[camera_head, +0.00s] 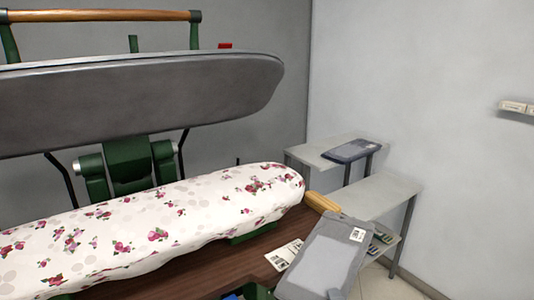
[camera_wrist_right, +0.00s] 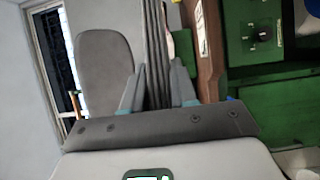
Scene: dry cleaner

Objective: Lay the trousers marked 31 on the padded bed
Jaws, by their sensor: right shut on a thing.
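Grey folded trousers (camera_head: 325,250) with a white printed label (camera_head: 357,235) appear at the lower right of the head view, to the right of the bed's rounded end and apart from it. The number on the label is too small to read. In the right wrist view my right gripper (camera_wrist_right: 157,75) is shut on the dark grey folded cloth (camera_wrist_right: 155,35), whose layers run edge-on between its fingers. The padded bed (camera_head: 150,238), covered in white cloth with pink flowers, is bare. My left gripper is not in view.
The grey press head (camera_head: 140,95) is raised above the bed, with a wooden handle (camera_head: 100,15) on top. A white card (camera_head: 283,255) lies on the brown table (camera_head: 215,262). Dark folded clothing (camera_head: 352,150) lies on a grey shelf unit (camera_head: 385,192) behind.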

